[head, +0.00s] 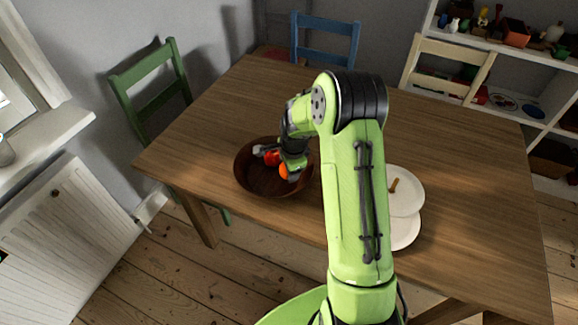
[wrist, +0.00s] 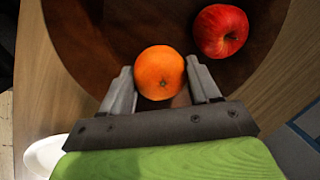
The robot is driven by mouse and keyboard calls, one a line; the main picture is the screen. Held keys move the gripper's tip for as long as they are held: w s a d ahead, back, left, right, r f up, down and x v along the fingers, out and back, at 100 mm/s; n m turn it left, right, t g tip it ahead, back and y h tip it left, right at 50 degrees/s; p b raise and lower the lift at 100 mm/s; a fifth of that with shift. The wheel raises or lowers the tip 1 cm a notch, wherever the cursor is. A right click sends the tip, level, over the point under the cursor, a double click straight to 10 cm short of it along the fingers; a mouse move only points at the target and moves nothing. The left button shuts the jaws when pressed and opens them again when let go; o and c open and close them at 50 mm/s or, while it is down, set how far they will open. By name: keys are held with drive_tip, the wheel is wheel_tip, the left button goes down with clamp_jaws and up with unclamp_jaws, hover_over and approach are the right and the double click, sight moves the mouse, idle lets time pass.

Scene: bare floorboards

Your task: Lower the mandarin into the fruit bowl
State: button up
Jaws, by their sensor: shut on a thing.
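The mandarin (wrist: 160,72) is a small orange fruit between my gripper's two fingers in the wrist view. It also shows in the head view (head: 284,171), at the right inner side of the bowl. My gripper (wrist: 163,88) is shut on it, with a finger on each side. The fruit bowl (head: 243,178) is dark brown wood and stands on the table; its dark inside also fills much of the wrist view (wrist: 105,40). A red apple (wrist: 221,31) lies in the bowl, apart from the mandarin. I cannot tell whether the mandarin touches the bowl.
The wooden table (head: 210,125) is mostly clear behind the bowl. Two white plates (head: 408,188) lie right of my arm, the upper one with a small brown object (head: 393,185). Green (head: 150,80), blue (head: 325,40) and cream (head: 445,65) chairs stand around the table.

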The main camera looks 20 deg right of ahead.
drive_tip(key=shift+s+b+x, duration=0.15)
drive_tip(key=shift+b+x, duration=0.4)
drive_tip(key=shift+x, duration=0.15)
drive_tip(key=shift+s+b+x, duration=0.2)
drive_tip(key=shift+b+x, duration=0.3)
drive_tip(key=shift+x, duration=0.15)
idle(0.5)
drive_tip(key=o, duration=1.2)
drive_tip(key=shift+f, duration=0.15)
drive_tip(key=shift+c, duration=0.2)
drive_tip(key=shift+s, duration=0.1)
drive_tip(key=p+v, duration=0.4)
drive_tip(key=v, duration=1.2)
drive_tip(key=s+a+r+n+t+p, duration=0.15)
drive_tip(key=s+a+r+n, duration=0.45)
drive_tip(key=s+r+n, duration=0.6)
drive_tip(key=s+a+r+n+p, duration=0.1)
drive_tip(key=s+r+n, duration=0.1)
drive_tip(key=s, duration=0.4)
drive_tip(key=s+a+r+n+t+p, duration=0.1)
drive_tip(key=s+a+r+n, duration=0.1)
drive_tip(key=s, duration=0.4)
drive_tip(key=r+n, duration=0.1)
drive_tip(key=n, duration=0.1)
drive_tip(key=shift+s+a+n, duration=0.3)
drive_tip(key=shift+s+n, duration=0.1)
